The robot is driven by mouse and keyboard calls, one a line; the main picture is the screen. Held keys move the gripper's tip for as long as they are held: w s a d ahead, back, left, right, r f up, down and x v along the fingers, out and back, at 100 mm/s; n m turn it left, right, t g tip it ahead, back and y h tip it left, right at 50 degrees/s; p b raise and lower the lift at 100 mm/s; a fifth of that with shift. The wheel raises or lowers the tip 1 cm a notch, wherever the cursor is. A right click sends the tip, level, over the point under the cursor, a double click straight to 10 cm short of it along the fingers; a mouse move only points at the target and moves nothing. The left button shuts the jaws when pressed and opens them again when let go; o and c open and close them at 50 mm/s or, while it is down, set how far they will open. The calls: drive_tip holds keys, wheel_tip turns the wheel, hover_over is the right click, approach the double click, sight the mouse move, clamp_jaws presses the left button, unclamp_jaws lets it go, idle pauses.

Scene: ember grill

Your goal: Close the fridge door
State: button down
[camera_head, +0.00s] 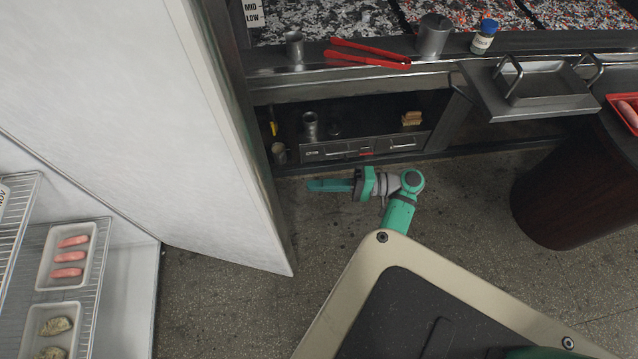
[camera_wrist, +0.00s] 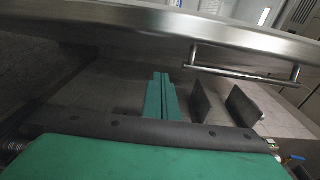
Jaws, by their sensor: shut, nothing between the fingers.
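The fridge door (camera_head: 215,130) stands wide open in the head view. Its white inner face is turned to the left and its grey edge runs down to the floor area near the middle. The open fridge interior (camera_head: 125,290) shows at the lower left. My gripper (camera_head: 310,186) is just right of the door's edge, on its outer side, pointing left. In the wrist view my gripper (camera_wrist: 161,76) is shut and empty. A steel panel (camera_wrist: 120,25) with a bar handle (camera_wrist: 245,70) lies ahead of it, apparently the door's outer face. Contact cannot be told.
Fridge racks hold trays of pink sausages (camera_head: 70,256) and pale lumps (camera_head: 55,326). The grill counter (camera_head: 400,80) runs along the back, with red tongs (camera_head: 370,55) on it. A dark round stand (camera_head: 565,190) is at the right. Floor (camera_head: 225,315) between fridge and my base is clear.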

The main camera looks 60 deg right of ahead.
drive_tip(key=w+a, duration=0.5)
drive_tip(key=a, duration=0.3)
drive_tip(key=shift+w+a, duration=0.2)
drive_tip(key=shift+w, duration=0.15)
drive_tip(key=shift+a, duration=0.15)
